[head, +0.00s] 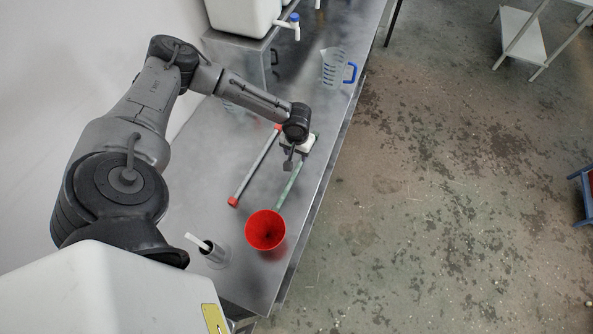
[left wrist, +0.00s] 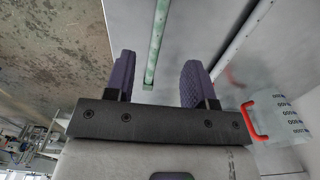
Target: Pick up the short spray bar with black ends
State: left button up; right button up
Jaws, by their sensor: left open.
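A thin green bar (head: 289,187) lies on the steel bench, partly hidden by my left gripper and the red cup. My left gripper (left wrist: 158,60) is open and empty. In the head view the left gripper (head: 291,156) is over the upper part of the green bar; its exact height is hard to tell. A longer grey bar with red ends (head: 254,167) lies to the left. My right gripper is not in view.
A red cup (head: 265,230) stands at the green bar's lower end. A blue-handled jug (head: 333,68) stands farther up the bench (head: 215,180). A red-handled clear jug (left wrist: 283,120) shows in the wrist view. A cylindrical holder (head: 217,253) stands lower left.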

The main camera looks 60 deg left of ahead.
pick_arm(q)
send_over(297, 169)
jog(key=f, duration=0.6)
jog(key=shift+d+f, duration=0.2)
jog(key=shift+f, duration=0.15)
jog(key=shift+a+f, duration=0.15)
jog(key=shift+f, duration=1.2)
jog(key=shift+a+f, duration=0.1)
jog(key=shift+f, duration=1.25)
jog(key=shift+c, duration=0.5)
grip_shut()
